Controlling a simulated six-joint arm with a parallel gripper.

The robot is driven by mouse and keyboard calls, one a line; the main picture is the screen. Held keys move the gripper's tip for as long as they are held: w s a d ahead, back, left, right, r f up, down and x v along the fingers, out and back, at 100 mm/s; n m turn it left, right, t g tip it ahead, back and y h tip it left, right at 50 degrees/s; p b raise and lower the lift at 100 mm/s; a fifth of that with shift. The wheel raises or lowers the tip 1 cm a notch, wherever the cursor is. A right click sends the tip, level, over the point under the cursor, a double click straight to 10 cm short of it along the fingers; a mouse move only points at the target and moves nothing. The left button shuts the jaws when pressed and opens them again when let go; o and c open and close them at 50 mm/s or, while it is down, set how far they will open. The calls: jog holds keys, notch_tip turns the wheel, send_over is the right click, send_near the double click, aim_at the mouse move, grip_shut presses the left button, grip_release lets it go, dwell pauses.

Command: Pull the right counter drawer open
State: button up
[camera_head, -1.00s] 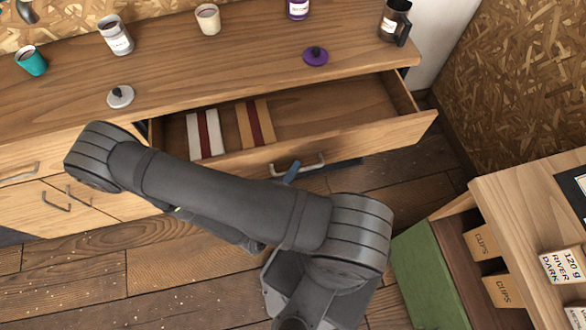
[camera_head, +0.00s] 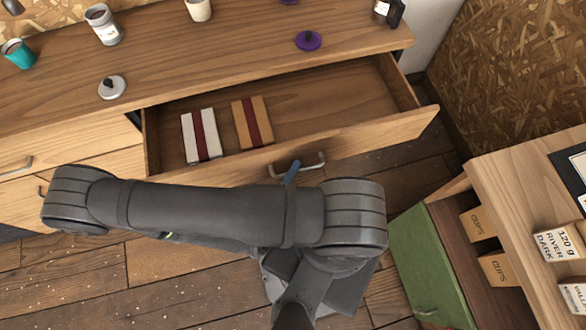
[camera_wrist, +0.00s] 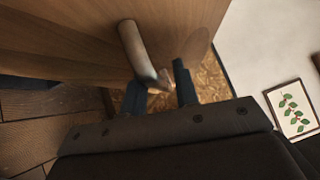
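The right counter drawer (camera_head: 350,143) stands well out from the counter in the head view, with its inside showing. Its metal bar handle (camera_head: 314,165) is on the middle of the front. My gripper (camera_head: 291,171) is at this handle, mostly hidden behind my arm; one blue finger shows over the bar. A white pack with a red stripe (camera_head: 189,140) and a tan pack with a red stripe (camera_head: 241,125) lie inside the drawer.
The wooden counter top (camera_head: 200,75) carries cups, a grey lid (camera_head: 112,87) and a purple lid (camera_head: 308,40). Wooden floor lies in front of the drawer.

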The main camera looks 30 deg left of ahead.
dwell(0.5)
jog(key=s, duration=0.5)
jog(key=s+f, duration=0.1)
jog(key=s, duration=0.5)
jog(key=s+f, duration=0.1)
jog(key=s, duration=0.5)
jog(key=shift+s+f, duration=0.1)
jog(key=w, duration=0.5)
jog(key=w+r, duration=0.1)
jog(key=w, duration=0.5)
jog(key=w+r, duration=0.1)
jog(key=w, duration=0.4)
jog(key=shift+w+r, duration=0.1)
jog(key=shift+w, duration=0.1)
jog(key=shift+s, duration=0.15)
dwell(0.4)
jog(key=shift+w, duration=0.65)
jog(key=shift+a, duration=0.1)
dwell(2.3)
